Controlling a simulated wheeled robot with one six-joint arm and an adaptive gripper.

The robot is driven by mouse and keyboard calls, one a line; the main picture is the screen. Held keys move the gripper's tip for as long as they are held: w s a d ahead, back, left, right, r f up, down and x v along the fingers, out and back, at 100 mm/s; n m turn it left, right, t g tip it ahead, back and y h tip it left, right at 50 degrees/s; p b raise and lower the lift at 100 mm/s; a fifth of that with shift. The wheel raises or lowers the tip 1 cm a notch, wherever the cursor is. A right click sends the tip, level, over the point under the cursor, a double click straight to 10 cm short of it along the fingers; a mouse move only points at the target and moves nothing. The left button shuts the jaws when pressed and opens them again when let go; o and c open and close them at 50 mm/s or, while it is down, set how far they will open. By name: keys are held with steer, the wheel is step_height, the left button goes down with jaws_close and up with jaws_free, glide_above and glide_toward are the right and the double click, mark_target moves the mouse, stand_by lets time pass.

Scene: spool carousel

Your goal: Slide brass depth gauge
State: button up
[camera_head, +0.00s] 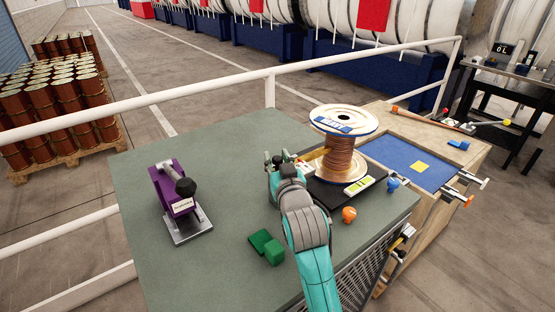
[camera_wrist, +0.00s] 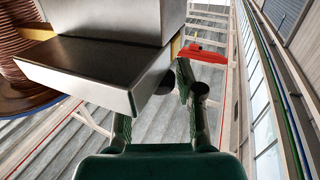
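A brass-coloured bar (camera_head: 315,154) lies beside the copper wire spool (camera_head: 340,158), between the spool and my gripper (camera_head: 278,163). In the wrist view a grey metal block (camera_wrist: 90,75) fills the upper left and covers the tip of my left finger. A small yellow-brass strip (camera_wrist: 177,46) shows at the block's right edge. My gripper's dark green fingers stand apart in the wrist view (camera_wrist: 160,100), with a dark round knob or hole (camera_wrist: 167,81) by the right finger's pad. Whether the fingers touch or grip anything cannot be told.
An orange knob (camera_head: 349,214) and a blue knob (camera_head: 392,184) stand near the right edge. A white rail (camera_head: 200,83) runs behind. The bench's left-middle is clear.

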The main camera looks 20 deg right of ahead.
jaws_close()
steer(key=shift+a, duration=0.1)
steer(key=s+a, duration=0.2)
steer(key=a, duration=0.4)
steer(key=shift+a, duration=0.4)
steer(key=shift+s, duration=0.1)
steer(key=o, duration=0.5)
jaws_free()
steer(key=shift+a, duration=0.1)
steer(key=shift+s, duration=0.1)
